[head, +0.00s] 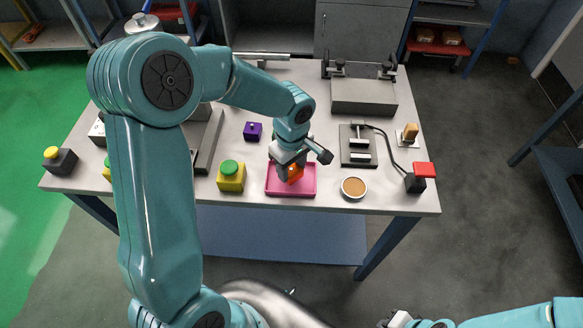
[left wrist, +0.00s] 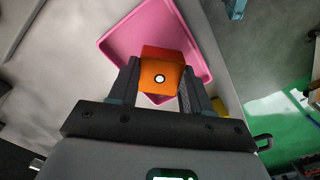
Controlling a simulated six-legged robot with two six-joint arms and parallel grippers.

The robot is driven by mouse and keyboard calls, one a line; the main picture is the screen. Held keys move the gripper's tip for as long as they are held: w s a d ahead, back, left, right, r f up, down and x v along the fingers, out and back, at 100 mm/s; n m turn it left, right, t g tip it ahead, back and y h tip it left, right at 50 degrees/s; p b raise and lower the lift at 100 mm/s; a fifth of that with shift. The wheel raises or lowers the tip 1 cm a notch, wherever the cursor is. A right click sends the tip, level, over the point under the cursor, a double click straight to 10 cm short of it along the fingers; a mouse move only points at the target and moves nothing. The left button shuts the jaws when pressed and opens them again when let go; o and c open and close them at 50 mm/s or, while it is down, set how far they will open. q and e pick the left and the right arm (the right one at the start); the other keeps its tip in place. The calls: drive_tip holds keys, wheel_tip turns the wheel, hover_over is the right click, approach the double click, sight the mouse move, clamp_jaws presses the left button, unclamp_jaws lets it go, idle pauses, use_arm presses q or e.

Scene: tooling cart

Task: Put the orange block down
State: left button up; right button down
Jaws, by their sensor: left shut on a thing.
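The orange block (head: 295,174) is between the fingers of my left gripper (head: 291,170), over the pink tray (head: 303,191) near the table's front edge. In the left wrist view the fingers (left wrist: 158,88) are shut on the orange block (left wrist: 161,58), which shows a white dot on its face. The pink tray (left wrist: 122,43) lies behind the block there. I cannot tell whether the block touches the tray floor. My right gripper (head: 396,319) is at the bottom edge, partly cut off; its fingers are unclear.
A yellow block with a green button (head: 231,177) stands left of the tray, and a small bowl (head: 354,187) stands right. A purple block (head: 253,131) lies behind. A red-topped switch (head: 420,175) and a grey device (head: 358,147) stand further right.

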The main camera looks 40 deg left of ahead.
use_arm(q)
drive_tip(key=shift+w+a+f, duration=0.1)
drive_tip(key=shift+f, duration=0.7)
drive_tip(key=shift+f, duration=0.15)
drive_tip(key=o, duration=1.3)
